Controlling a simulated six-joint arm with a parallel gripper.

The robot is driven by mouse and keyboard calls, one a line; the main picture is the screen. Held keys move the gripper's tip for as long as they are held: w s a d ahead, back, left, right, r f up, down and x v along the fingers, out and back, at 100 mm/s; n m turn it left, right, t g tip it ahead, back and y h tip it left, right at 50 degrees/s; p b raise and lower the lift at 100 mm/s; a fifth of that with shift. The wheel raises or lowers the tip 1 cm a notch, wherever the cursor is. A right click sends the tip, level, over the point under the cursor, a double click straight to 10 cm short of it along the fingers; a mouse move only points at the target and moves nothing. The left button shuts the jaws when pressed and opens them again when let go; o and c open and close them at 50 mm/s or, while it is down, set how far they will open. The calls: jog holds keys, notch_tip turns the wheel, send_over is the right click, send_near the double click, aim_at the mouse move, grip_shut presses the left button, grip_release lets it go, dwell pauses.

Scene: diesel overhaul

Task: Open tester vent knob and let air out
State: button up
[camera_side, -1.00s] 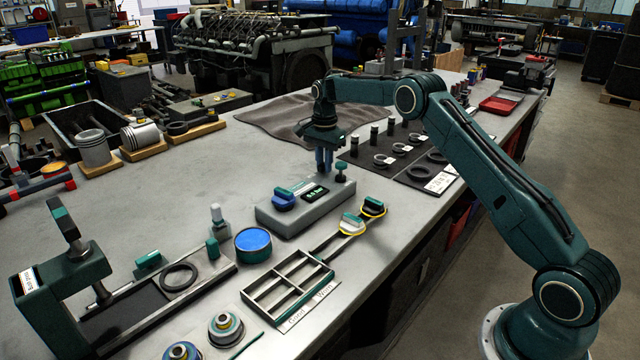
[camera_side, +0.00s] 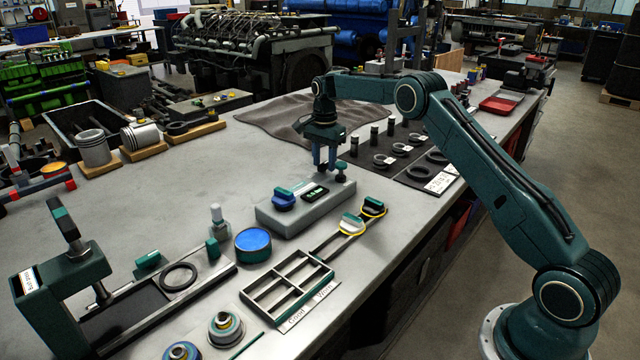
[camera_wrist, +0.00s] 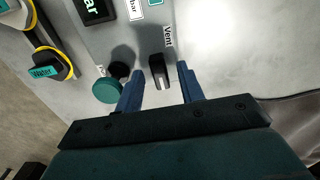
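My gripper (camera_wrist: 160,70) is open, with one blue finger on each side of the vent knob and visible gaps between. I cannot tell how far down the fingers reach. In the side view my gripper (camera_side: 325,168) is over the tester's far end and hides the vent knob.
A round teal knob (camera_wrist: 107,90) stands close beside my left finger in the wrist view. Two yellow-ringed handles (camera_side: 352,223) lie in front of the tester. A sorting tray (camera_side: 290,285) and a blue-topped tin (camera_side: 253,244) are nearby.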

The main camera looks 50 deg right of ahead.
jog(key=shift+r, duration=2.3)
jog(key=shift+r, duration=0.1)
jog(key=shift+r, duration=1.9)
jog(key=shift+r, duration=0.1)
